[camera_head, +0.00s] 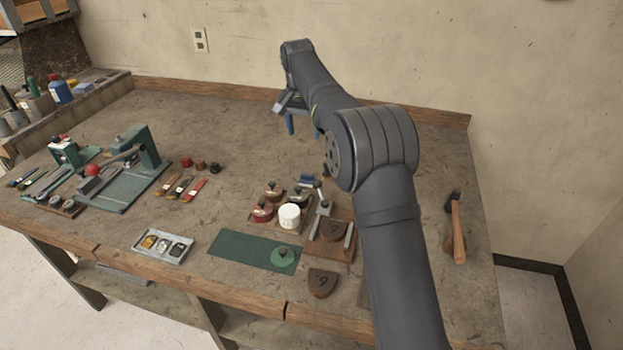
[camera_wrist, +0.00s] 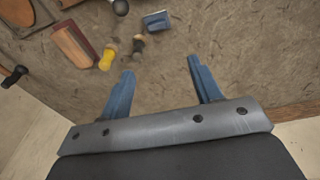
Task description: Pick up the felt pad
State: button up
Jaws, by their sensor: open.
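No thing is plainly marked as the felt pad. A dark green flat mat (camera_head: 232,250) lies near the table's front edge, with a round green knobbed disc (camera_head: 284,257) on its right end. Similar round knobbed pieces, one red (camera_head: 262,211) and one brown (camera_head: 273,190), stand behind it. Which of these is the felt pad I cannot tell. My gripper (camera_head: 304,125) is raised over the back of the table, behind and apart from these pieces. Its blue fingers are open and empty, as the wrist view (camera_wrist: 160,68) also shows.
A white jar (camera_head: 289,216) and a wooden fixture (camera_head: 345,247) stand by the mat. A wooden sole-shaped block (camera_head: 322,282) lies in front. A grey tray (camera_head: 164,246), a green machine (camera_head: 135,165) and a hammer (camera_head: 458,228) lie around. The back middle is bare.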

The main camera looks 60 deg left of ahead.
aim_at(307, 175)
jog(key=s+d+f+t+y, duration=0.1)
jog(key=s+d+t+y, duration=0.1)
jog(key=s+d, duration=0.15)
jog(key=x, duration=1.2)
jog(key=shift+d+f, duration=0.1)
jog(key=shift+f, duration=0.25)
jog(key=x, duration=0.5)
jog(key=shift+d+f, duration=0.1)
jog(key=shift+f, duration=0.05)
jog(key=c, duration=0.7)
